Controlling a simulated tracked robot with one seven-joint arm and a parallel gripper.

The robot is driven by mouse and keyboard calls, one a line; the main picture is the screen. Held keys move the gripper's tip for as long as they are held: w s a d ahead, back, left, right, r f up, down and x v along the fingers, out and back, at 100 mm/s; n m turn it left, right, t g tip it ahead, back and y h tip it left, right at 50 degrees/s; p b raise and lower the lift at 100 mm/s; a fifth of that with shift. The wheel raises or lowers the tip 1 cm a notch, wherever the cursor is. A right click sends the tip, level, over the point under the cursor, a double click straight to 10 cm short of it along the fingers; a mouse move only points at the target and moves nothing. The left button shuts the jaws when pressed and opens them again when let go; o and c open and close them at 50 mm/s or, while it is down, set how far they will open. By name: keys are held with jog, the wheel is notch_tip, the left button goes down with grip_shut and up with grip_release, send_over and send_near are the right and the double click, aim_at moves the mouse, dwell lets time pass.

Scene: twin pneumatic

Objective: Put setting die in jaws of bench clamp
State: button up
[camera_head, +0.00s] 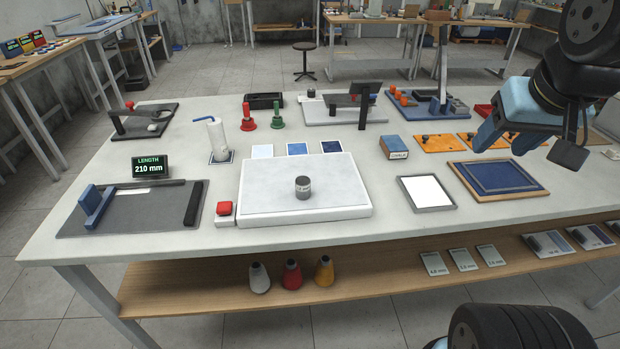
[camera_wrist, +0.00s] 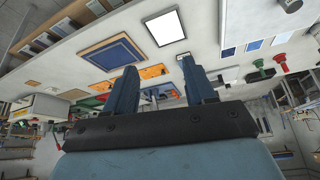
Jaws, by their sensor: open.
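A small dark grey cylinder with a pale band (camera_head: 303,187), which looks like the setting die, stands upright on the white slab (camera_head: 260,205) at the middle of the bench. A dark cylinder (camera_wrist: 290,5), apparently the same one, shows at the top right edge of the wrist view. I cannot tell for sure which fixture is the bench clamp; a blue fixture with orange knobs (camera_head: 432,104) stands at the back right. My gripper (camera_head: 530,145) hangs above the right part of the bench, far from the cylinder. Its two fingers (camera_wrist: 160,70) are apart with nothing between them.
A chalk box (camera_head: 394,147), orange plates (camera_head: 438,143), a blue tray (camera_head: 497,178) and a white panel in a dark frame (camera_head: 427,190) lie right of the slab.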

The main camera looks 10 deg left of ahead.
jog(key=shift+o, duration=0.7)
jog(key=w+a+n+g, duration=0.1)
jog(key=w+a+n, duration=0.1)
jog(key=w+a, duration=0.2)
jog(key=w+a+f+n+g, duration=0.1)
jog(key=w+a+n, duration=0.2)
jog(key=a, duration=0.7)
jog(key=shift+w+a+g, duration=0.2)
jog(key=shift+w+g, duration=0.2)
jog(key=shift+w, duration=0.55)
jog(key=n+g, duration=0.3)
jog(key=n, duration=0.2)
send_over(302, 178)
notch_tip(302, 178, down, 6)
notch_tip(302, 178, down, 8)
jog(key=shift+d+f, duration=0.1)
jog(key=shift+d, duration=0.05)
jog(key=shift+s+f, duration=0.15)
jog(key=shift+f, duration=2.5)
jog(key=shift+c, duration=0.4)
grip_shut()
